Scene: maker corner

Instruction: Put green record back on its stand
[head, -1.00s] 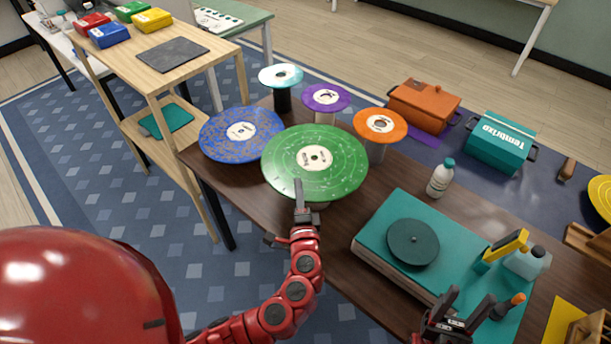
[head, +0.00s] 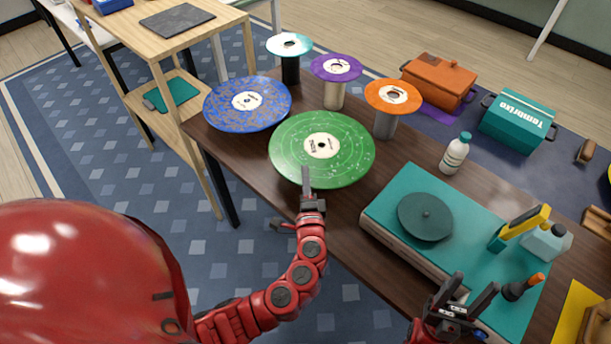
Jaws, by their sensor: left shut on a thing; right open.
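The green record (head: 350,166) is a large speckled disc with a cream label, roughly level over the near left part of the brown table. My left gripper (head: 306,180) is shut on its near edge. What lies under the green record is hidden, so I cannot tell whether it rests on a stand. My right gripper (head: 468,292) is open and empty, over the near edge of the turquoise turntable (head: 465,238).
A blue record (head: 225,112) lies just left of the green one. Behind stand teal (head: 276,44), purple (head: 325,72) and orange (head: 405,103) records on posts. A white bottle (head: 455,155) and a yellow-handled tool (head: 522,222) are to the right.

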